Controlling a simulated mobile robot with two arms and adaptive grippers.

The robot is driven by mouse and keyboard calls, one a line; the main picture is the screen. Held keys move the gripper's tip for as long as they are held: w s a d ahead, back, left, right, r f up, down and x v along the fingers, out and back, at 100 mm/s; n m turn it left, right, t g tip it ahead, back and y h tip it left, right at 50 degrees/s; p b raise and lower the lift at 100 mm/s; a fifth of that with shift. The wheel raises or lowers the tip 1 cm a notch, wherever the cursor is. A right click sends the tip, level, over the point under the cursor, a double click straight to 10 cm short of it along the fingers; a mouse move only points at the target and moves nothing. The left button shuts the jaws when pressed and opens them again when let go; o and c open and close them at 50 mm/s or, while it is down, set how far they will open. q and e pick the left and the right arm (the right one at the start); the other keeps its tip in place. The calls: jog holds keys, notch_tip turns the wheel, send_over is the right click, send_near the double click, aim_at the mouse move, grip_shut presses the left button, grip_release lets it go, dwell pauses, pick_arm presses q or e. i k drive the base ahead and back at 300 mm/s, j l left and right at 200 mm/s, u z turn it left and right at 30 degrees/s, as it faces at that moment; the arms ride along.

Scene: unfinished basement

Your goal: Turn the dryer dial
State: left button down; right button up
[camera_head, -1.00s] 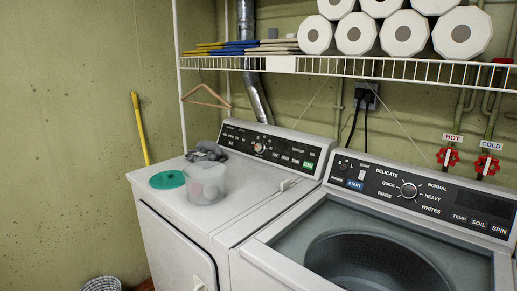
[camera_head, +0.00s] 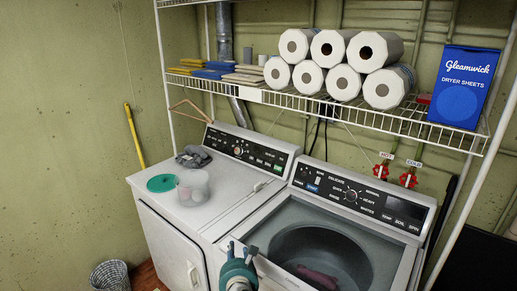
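The dryer (camera_head: 175,235) is the left white machine. Its slanted black panel carries a round dial (camera_head: 238,150) with a light rim, among small white markings and a green button. The dial is small here, so its pointer setting cannot be read. My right gripper (camera_head: 242,250) shows at the bottom centre, in front of the washer's front left corner. Its two dark fingertips are apart with nothing between them. It is well below and in front of the dryer dial, touching nothing that I can see. My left gripper is not in view.
The washer (camera_head: 398,240) stands open on the right with dark red cloth inside and its own dial (camera_head: 350,195). A clear tub (camera_head: 193,188), teal lid (camera_head: 161,183) and grey cloth (camera_head: 193,157) lie on the dryer. A wire shelf (camera_head: 300,102) hangs above.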

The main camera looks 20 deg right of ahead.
aim_at(238, 151)
jog(key=i+j+z, duration=0.15)
jog(key=z, duration=0.3)
jog(key=i+j+z, duration=0.3)
jog(key=z, duration=0.2)
jog(key=i+j+z, duration=0.1)
jog(key=i+j, duration=0.25)
jog(key=j, duration=0.25)
jog(key=i+j+z, duration=0.15)
jog(key=j, duration=0.2)
jog(key=i+j+z, duration=0.1)
jog(key=i+j, duration=0.2)
jog(key=j, duration=0.35)
jog(key=i+j+z, duration=0.15)
jog(key=j, duration=0.2)
jog(key=i+j, duration=0.15)
jog(key=j, duration=0.2)
jog(key=i+j, duration=0.15)
jog(key=j, duration=0.25)
jog(key=i+j, duration=0.15)
jog(key=j, duration=0.25)
jog(key=i+j, duration=0.1)
jog(key=j, duration=0.3)
jog(key=i+j+z, duration=0.1)
jog(key=j, duration=0.35)
jog(key=i, duration=0.05)
